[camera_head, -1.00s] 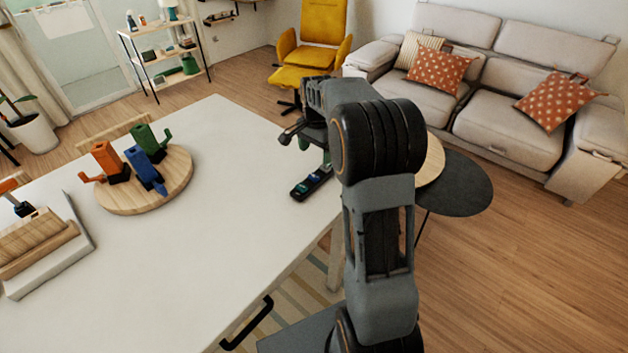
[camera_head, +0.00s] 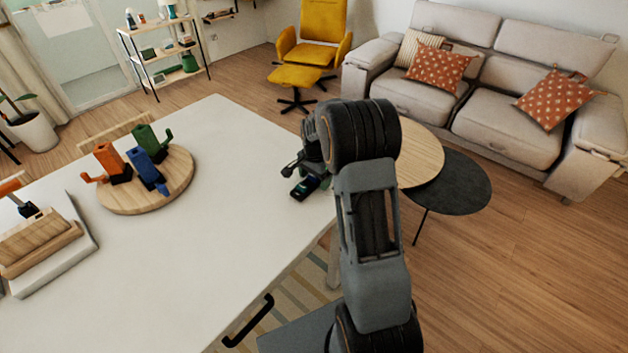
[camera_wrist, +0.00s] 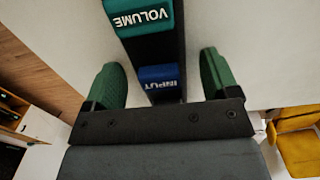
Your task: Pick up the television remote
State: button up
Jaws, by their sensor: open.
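The television remote (camera_head: 305,187) is a dark bar with coloured buttons, lying on the white table (camera_head: 230,230) near its right edge. The wrist view shows part of the remote (camera_wrist: 158,52) up close, with a teal VOLUME button and a blue INPUT button. My gripper (camera_wrist: 165,80) is open, with one green finger on each side of the remote. A gap shows between each finger and the remote. In the head view my gripper (camera_head: 304,170) is low over the remote and, with my arm, hides part of it.
A round wooden board (camera_head: 130,205) with orange, blue and green mug-like objects stands at left. A pale tray (camera_head: 75,262) with wooden blocks is at lower left. The table's middle is clear. Round side tables (camera_head: 455,185) and a sofa (camera_head: 420,100) are beyond.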

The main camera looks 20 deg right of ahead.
jog(key=shift+f, duration=0.1)
jog(key=c, duration=1)
jog(key=shift+c, duration=0.4)
